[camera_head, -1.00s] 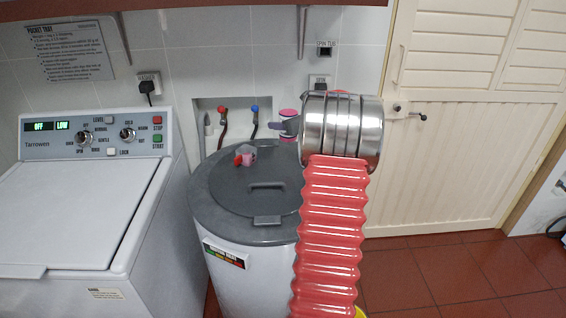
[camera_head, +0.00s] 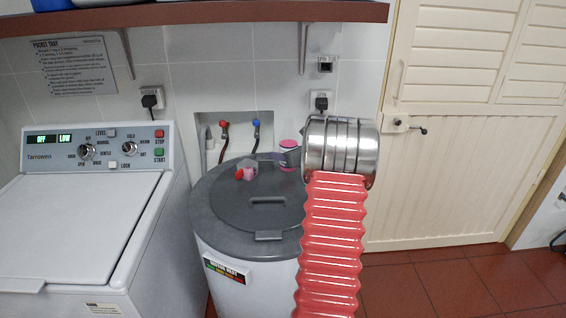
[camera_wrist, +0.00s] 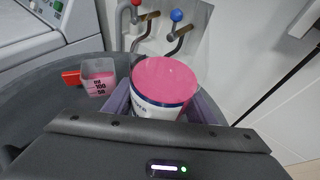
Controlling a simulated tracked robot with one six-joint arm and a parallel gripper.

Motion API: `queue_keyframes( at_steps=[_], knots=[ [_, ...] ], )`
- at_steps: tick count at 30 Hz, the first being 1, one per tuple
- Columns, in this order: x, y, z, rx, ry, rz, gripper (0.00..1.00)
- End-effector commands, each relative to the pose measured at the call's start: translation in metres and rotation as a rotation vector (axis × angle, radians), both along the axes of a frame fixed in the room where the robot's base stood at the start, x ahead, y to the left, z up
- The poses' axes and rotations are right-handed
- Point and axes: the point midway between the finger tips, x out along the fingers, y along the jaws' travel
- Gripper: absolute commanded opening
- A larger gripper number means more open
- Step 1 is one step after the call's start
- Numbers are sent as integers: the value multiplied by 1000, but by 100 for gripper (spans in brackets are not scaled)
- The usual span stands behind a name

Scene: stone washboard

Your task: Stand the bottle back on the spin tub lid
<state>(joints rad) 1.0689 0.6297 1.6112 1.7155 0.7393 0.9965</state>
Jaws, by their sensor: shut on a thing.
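The bottle is white with a pink cap and shows upright (camera_head: 289,158) at the right back of the spin tub's grey lid (camera_head: 228,207). In the wrist view the bottle (camera_wrist: 158,108) is seen from above, between the purple fingers of my gripper (camera_wrist: 160,112). My gripper (camera_head: 272,157) is shut on the bottle. My arm is close to the bottle's right side in the head view. I cannot tell whether the bottle's base touches the lid.
A small cup with pink contents and a red handle (camera_head: 246,173) sits on the lid, left of the bottle. Red (camera_head: 223,124) and blue (camera_head: 256,123) taps are in the wall recess behind. The washing machine (camera_head: 75,210) stands left. A shelf (camera_head: 200,14) runs above.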

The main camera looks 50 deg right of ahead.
Motion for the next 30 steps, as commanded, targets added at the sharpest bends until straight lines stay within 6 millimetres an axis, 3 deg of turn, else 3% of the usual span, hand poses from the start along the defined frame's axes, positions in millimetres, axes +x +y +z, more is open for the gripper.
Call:
queue_keyframes(
  at_steps=[5,14,26,27,30],
  knots=[
    [1,1,-3,1,0,2,15],
    [1,1,-35,0,0,1,15],
    [1,0,-39,0,-1,1,15],
    [0,1,-39,0,0,1,53],
    [1,1,-39,0,0,2,60]
  ],
)
